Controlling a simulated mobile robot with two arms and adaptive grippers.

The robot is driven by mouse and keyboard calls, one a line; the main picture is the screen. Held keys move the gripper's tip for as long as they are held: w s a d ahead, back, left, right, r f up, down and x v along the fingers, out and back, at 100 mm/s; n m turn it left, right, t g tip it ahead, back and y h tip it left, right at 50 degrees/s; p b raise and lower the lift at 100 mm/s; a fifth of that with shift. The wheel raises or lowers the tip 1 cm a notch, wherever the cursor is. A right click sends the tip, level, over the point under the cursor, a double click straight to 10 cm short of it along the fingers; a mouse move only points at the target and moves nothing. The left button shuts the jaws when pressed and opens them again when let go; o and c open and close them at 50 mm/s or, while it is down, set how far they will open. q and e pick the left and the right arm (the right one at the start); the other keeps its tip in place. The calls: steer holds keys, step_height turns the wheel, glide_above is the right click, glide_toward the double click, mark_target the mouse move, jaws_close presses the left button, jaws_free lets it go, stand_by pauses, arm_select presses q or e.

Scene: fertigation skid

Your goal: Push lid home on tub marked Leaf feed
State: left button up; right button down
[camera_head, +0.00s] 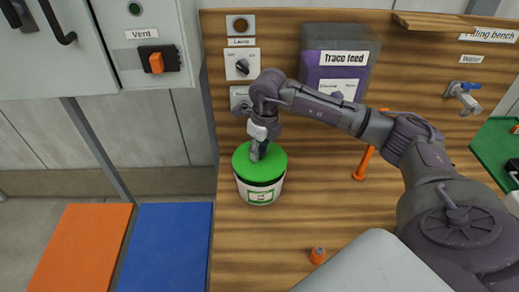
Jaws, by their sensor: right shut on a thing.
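A white tub (261,193) with a green-edged label stands on the wooden bench; the label is too small to read. A round green lid (275,162) lies over its top and covers the mouth. I cannot tell how tightly it sits. My right gripper (256,154) reaches down onto the middle of the lid from above, with its arm coming in from the right. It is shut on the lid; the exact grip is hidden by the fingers. My left gripper is not in view.
Behind the lid stand a purple Trace feed container (330,75) and a switch panel (241,65). An orange-handled tool (364,160) and a small orange part (318,255) are on the bench. A tap (463,95) and green tray (492,150) are at right.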

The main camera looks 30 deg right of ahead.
steer(key=shift+f, duration=0.15)
steer(key=shift+f+b, duration=0.55)
steer(key=shift+b, duration=0.05)
steer(key=shift+f, duration=0.1)
stand_by(0.9)
steer(key=shift+f+b, duration=0.1)
steer(key=shift+b, duration=0.3)
steer(key=shift+f+b, duration=0.3)
steer(key=shift+f+b, duration=0.25)
steer(key=shift+b, duration=0.05)
stand_by(0.4)
